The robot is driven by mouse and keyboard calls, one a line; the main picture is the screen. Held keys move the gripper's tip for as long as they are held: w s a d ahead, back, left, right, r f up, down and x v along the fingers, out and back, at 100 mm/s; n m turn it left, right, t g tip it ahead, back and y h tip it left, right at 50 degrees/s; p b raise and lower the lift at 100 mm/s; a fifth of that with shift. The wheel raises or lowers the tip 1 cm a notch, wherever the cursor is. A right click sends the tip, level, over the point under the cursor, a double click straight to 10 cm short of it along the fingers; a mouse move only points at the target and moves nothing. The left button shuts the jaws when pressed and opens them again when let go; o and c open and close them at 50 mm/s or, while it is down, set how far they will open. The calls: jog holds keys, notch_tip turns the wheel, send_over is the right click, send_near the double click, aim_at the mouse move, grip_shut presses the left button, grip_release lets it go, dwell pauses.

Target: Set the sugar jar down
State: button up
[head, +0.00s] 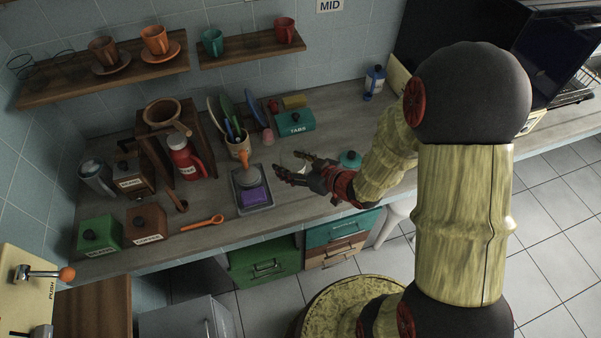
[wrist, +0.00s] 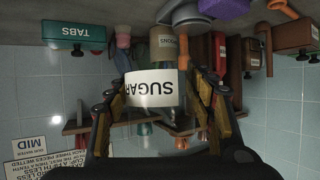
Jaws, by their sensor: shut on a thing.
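In the head view my gripper (head: 303,168) is over the right-middle part of the counter (head: 330,125), right of the grey tray. Only a small pale patch shows between the fingers there, so most of the jar is hidden. I cannot tell whether the jar's base touches the counter.
The grey tray (head: 262,207) holds a purple block (head: 255,195). A utensil crock (head: 240,147) and teal TABS box (head: 295,122) stand behind. Bare counter lies between tray and gripper.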

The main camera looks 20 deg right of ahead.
jog(key=s+d+n+g+y, duration=0.2)
jog(key=s+n+y, duration=0.1)
jog(key=s, duration=0.3)
jog(key=w+f+b, duration=0.1)
jog(key=w, duration=0.1)
jog(key=w+f+b, duration=0.1)
jog(key=w, duration=0.2)
jog(key=w+f+b, duration=0.1)
jog(key=w+b, duration=0.1)
jog(key=shift+w+d, duration=0.3)
jog(key=shift+d, duration=0.1)
jog(key=w+f, duration=0.1)
jog(key=w+f+b, duration=0.1)
jog(key=w+f, duration=0.1)
jog(key=w+f+b, duration=0.1)
jog(key=shift+w+d+f, duration=0.15)
jog(key=shift+d+f, duration=0.2)
jog(key=shift+d, duration=0.05)
jog(key=shift+w+d+f+b, duration=0.1)
jog(key=shift+w+f+b, duration=0.35)
jog(key=shift+w+f, duration=0.1)
notch_tip(320, 180, down, 3)
jog(key=shift+f+b, duration=0.15)
jog(key=shift+b, duration=0.9)
jog(key=shift+w, duration=0.1)
